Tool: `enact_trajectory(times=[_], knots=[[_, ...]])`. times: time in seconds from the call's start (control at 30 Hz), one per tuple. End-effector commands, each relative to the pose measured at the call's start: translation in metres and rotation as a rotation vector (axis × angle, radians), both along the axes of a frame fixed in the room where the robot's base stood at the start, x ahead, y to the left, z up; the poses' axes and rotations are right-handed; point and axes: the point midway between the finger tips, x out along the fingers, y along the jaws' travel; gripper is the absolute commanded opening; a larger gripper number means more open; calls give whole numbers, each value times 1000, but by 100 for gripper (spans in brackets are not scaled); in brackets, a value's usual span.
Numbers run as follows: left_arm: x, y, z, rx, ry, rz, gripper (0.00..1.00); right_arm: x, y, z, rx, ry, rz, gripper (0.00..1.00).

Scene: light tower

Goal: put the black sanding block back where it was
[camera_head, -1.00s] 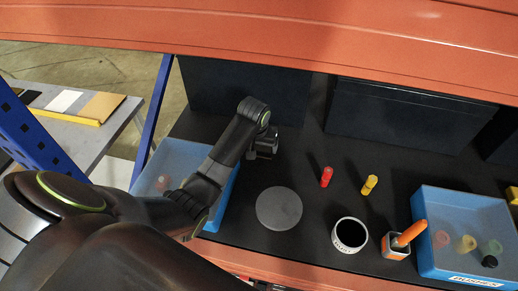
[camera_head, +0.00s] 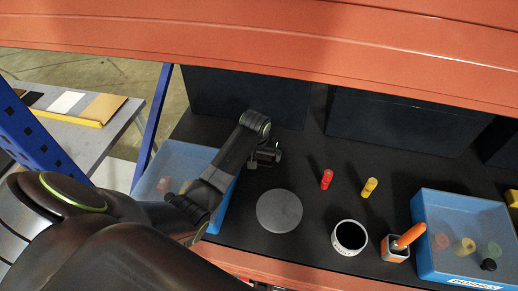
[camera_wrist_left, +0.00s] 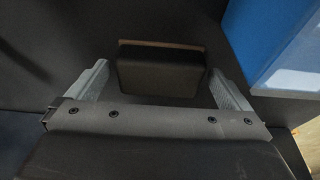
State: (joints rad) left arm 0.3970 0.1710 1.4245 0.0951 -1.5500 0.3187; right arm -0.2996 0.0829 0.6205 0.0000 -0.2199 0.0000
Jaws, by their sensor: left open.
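The black sanding block (camera_wrist_left: 160,72), a dark block with a thin brown strip along its far edge, lies on the dark shelf in the left wrist view. My left gripper (camera_wrist_left: 158,88) is open, with one finger on either side of the block; a gap shows at each side. In the head view my left gripper (camera_head: 265,157) is over the dark shelf, behind the grey disc. I cannot make out the block there; the gripper hides that spot. My right gripper is not in view.
A blue bin (camera_head: 177,153) stands left of the gripper and also shows in the left wrist view (camera_wrist_left: 262,40).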

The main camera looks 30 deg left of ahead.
Motion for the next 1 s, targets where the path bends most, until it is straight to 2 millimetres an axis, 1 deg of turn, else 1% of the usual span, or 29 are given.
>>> enact_trajectory(times=[0.13,0.23,0.6,0.7,0.83,1.0], knots=[[-2,-1,11,0,-5,0,100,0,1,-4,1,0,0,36],[-6,-2,23,1,-5,-1,100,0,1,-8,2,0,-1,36],[-23,-6,86,1,-6,-1,100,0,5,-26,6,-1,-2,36],[-27,-7,102,2,-5,-1,100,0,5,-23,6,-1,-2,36],[-30,-8,112,1,-2,0,100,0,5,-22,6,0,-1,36],[-31,-8,115,0,0,0,100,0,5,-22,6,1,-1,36]])
